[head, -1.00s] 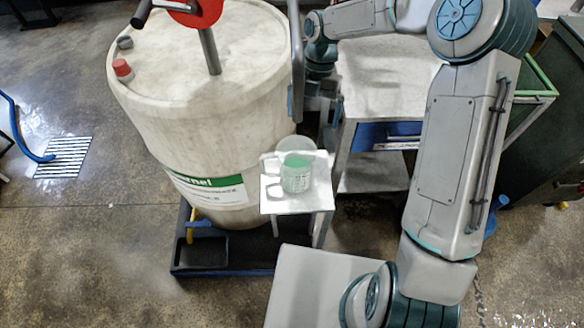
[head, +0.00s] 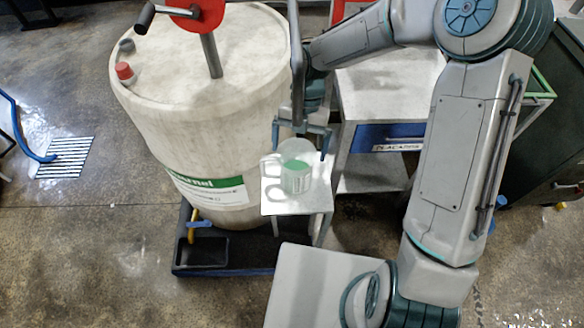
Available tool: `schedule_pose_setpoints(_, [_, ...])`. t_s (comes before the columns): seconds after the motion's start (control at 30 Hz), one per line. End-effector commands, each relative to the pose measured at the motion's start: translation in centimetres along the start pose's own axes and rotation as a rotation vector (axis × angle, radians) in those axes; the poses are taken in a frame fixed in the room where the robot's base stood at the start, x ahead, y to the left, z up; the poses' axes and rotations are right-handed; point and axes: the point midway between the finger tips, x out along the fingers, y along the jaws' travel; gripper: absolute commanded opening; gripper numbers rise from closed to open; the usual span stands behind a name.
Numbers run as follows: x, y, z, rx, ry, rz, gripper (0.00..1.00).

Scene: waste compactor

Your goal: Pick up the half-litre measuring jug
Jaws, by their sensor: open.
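The measuring jug (head: 295,180) stands upright on a small white stand (head: 310,204) in front of the big drum. I cannot tell whether either finger touches the jug. Nothing is held.
A large off-white drum (head: 225,130) with a red-and-black pump fitting (head: 197,14) stands close on the left. It rests on a black spill tray (head: 245,258). A metal table with a blue drawer (head: 385,136) stands behind on the right. A floor drain (head: 65,158) lies at far left.

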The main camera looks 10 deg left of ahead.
Motion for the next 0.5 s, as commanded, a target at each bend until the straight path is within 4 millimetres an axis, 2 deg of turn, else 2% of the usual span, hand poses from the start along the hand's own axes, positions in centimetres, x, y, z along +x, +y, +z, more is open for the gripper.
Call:
schedule_pose_setpoints(0.17, [0.9,-0.1,-2.6,-0.001,0.001,-0.002,1.00])
schedule_pose_setpoints(0.3, [3.1,0.0,-2.4,0.000,0.003,-0.002,1.00])
schedule_pose_setpoints(0.5, [3.9,0.0,-2.2,0.000,0.000,-0.001,1.00])
